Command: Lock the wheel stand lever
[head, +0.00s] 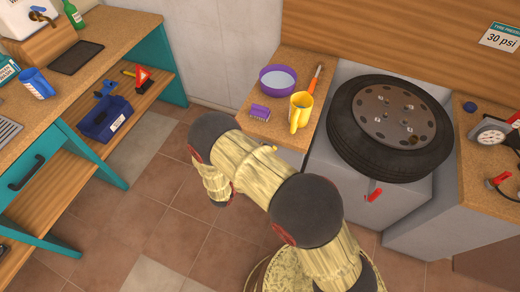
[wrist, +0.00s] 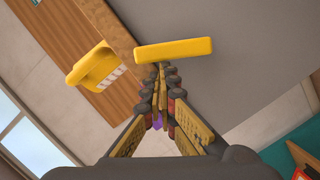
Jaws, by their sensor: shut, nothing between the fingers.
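The wheel stand (head: 345,170) is a light grey block at the right of the head view. A black tire with a grey hub (head: 390,112) lies on it. The lever with a red handle (head: 374,195) sticks out of the stand's front face; I cannot tell its lock state. My arm bends over the floor left of the stand, its end low and well apart from the lever. My gripper (wrist: 160,70) is shut and empty in the wrist view, its fingertips near a yellow bar (wrist: 173,50). The lever does not show in the wrist view.
Another counter with a gauge (head: 490,133) stands at right. A teal workbench (head: 85,55) is at left. Tiled floor between is clear.

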